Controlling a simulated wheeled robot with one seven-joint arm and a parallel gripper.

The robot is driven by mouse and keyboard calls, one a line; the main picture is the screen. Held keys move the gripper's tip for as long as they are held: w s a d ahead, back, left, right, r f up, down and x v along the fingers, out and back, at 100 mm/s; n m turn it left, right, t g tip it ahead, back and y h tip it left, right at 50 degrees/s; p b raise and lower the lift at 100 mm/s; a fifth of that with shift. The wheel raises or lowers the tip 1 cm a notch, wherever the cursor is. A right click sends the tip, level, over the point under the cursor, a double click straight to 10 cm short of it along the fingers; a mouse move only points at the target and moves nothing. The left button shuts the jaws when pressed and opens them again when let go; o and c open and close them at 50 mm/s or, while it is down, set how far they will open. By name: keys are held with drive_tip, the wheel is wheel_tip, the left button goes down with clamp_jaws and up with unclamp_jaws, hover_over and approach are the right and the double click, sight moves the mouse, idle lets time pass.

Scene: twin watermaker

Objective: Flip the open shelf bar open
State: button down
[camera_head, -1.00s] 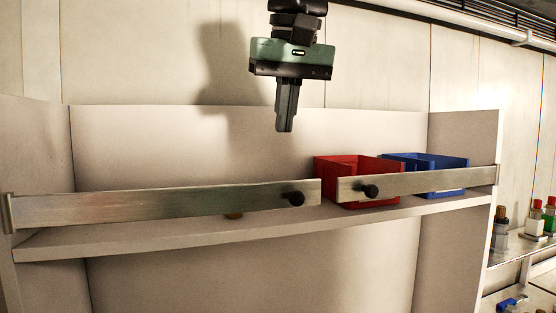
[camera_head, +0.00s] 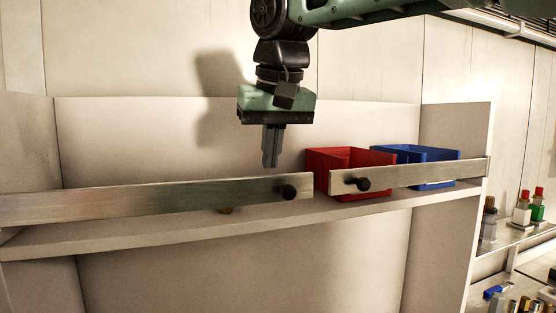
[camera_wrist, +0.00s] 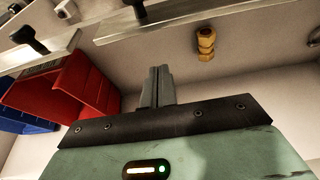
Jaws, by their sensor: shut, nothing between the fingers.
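The shelf bar is in two metal halves across the front of a white shelf. The left half (camera_head: 150,200) carries a black knob (camera_head: 288,192) near its right end. The right half (camera_head: 420,174) carries a black knob (camera_head: 363,184) near its left end. A narrow gap parts the halves, and both lie roughly level. My gripper (camera_head: 270,162) points down, shut and empty, above the left half near its knob and seemingly behind the bar. In the wrist view the shut fingers (camera_wrist: 157,88) show, with the bar (camera_wrist: 200,20) along the top, not touched by the fingers.
A red bin (camera_head: 345,160) and a blue bin (camera_head: 415,155) stand on the shelf behind the right half. A brass fitting (camera_wrist: 206,44) lies on the shelf near my fingers. Bottles (camera_head: 530,207) stand on a lower shelf at right.

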drive_tip(key=shift+x, duration=0.9)
drive_tip(key=s, duration=0.1)
drive_tip(key=s+p, duration=0.1)
drive_tip(key=shift+s+d+r, duration=0.3)
drive_tip(key=shift+s+d, duration=0.05)
drive_tip(key=shift+d, duration=0.05)
drive_tip(key=shift+s+d+f, duration=0.2)
drive_tip(key=shift+s, duration=0.4)
